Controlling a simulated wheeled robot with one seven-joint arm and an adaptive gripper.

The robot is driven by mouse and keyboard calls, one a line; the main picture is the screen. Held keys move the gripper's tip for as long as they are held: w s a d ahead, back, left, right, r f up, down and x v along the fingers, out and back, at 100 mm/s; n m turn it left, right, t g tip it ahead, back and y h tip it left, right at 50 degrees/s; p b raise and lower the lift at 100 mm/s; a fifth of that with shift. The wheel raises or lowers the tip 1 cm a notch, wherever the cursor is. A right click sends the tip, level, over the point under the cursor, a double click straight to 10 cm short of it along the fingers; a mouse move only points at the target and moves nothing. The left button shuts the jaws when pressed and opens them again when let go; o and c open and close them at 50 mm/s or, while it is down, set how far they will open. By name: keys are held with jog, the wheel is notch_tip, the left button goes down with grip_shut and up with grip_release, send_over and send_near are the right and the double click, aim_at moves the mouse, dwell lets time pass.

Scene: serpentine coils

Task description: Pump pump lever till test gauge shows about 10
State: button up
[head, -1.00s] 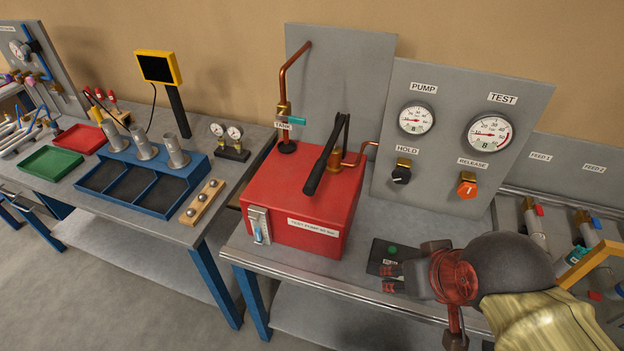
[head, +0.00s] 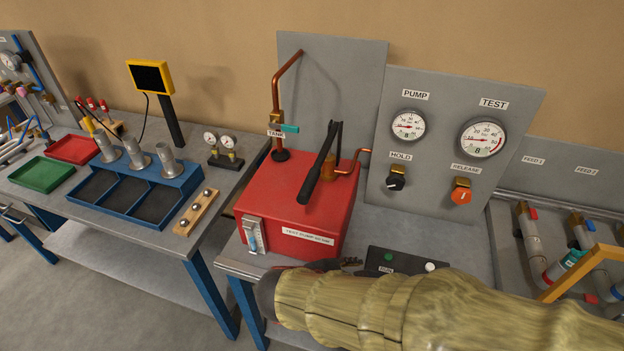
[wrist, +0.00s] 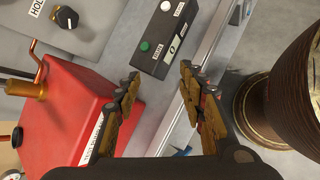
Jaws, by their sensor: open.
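The pump lever (head: 318,165), a black handle, slopes up over the red test pump box (head: 275,205); it touches nothing of mine. The round white test gauge (head: 482,139) is on the grey panel at the right; its needle is too small to read surely. The similar pump gauge (head: 408,126) is to its left. My gripper (wrist: 160,75) is open and empty in the wrist view, near the red box and a black button plate. In the head view my arm mostly hides it, low by the box's front right corner. The wrist view does not show the lever clearly.
Below the gauges are the black hold knob (head: 396,180) and the orange release knob (head: 461,193). The black button plate (head: 402,261) lies on the bench right of the box. A tank valve with a teal handle (head: 289,128) stands behind the box. Pipes are at the right.

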jog(key=w+a+r+n+t, duration=0.3)
jog(key=w+a+n+t, duration=0.35)
jog(key=w+n, duration=0.25)
jog(key=n+t+y, duration=0.1)
jog(key=n+t, duration=0.4)
jog(key=n, duration=0.1)
send_near(312, 180)
jog(key=w, duration=0.1)
jog(key=w+f, duration=0.1)
jog(key=w, duration=0.2)
jog(key=shift+d+f, duration=0.25)
jog(key=shift+d, duration=0.05)
jog(key=shift+d+n, duration=0.1)
jog(key=shift+n, duration=0.3)
jog(key=shift+w+d, duration=0.1)
jog(key=shift+w, duration=0.1)
jog(key=b+x, duration=0.1)
jog(key=x, duration=0.6)
jog(key=shift+w, duration=0.15)
grip_shut()
